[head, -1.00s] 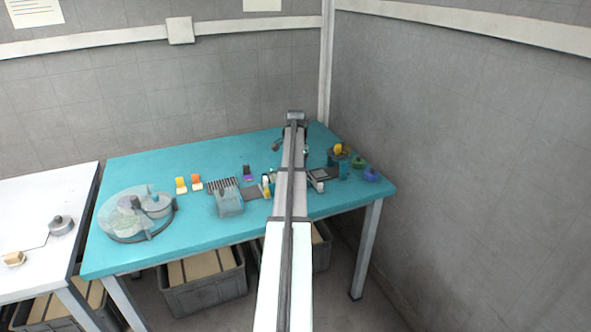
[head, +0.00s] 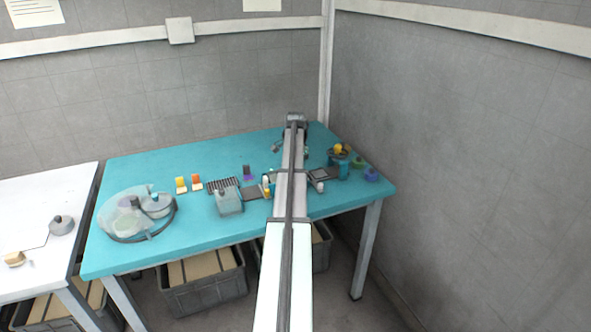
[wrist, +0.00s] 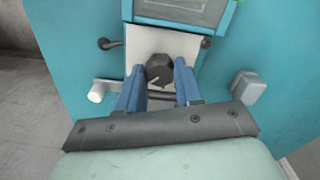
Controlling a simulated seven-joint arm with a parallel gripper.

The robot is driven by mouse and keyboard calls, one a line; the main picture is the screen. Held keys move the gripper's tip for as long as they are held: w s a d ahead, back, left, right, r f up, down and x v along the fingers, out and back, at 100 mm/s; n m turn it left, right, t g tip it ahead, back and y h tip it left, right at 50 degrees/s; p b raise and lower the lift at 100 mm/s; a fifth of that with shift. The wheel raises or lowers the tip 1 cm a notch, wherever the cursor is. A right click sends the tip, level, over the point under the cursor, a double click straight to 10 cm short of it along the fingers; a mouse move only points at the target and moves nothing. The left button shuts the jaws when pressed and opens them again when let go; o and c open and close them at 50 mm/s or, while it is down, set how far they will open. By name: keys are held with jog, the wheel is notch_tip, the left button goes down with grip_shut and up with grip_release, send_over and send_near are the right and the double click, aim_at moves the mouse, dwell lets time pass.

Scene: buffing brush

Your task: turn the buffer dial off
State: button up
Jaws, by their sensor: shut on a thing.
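In the wrist view, a dark round dial (wrist: 159,69) with a pale mark on its face sits on a white plate (wrist: 140,42). My gripper (wrist: 159,80) has its two blue fingers on either side of the dial, shut on it. The lower part of the dial's surroundings is hidden by my gripper body. In the head view my arm covers the dial and the gripper.
Beside the plate are a white cylinder (wrist: 96,95), a grey box (wrist: 247,88) and dark knobs (wrist: 110,44). On the teal table (head: 120,185) are a round clear-covered machine (head: 137,213), a clear bin (head: 229,202) and colored pots (head: 371,174) at the right.

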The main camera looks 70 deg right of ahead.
jog(key=shift+n, duration=0.4)
jog(key=n, duration=0.3)
jog(key=shift+n, duration=2.5)
jog(key=o, duration=1)
jog(key=shift+o, duration=0.2)
notch_tip(320, 180, up, 14)
jog(key=shift+f, duration=0.1)
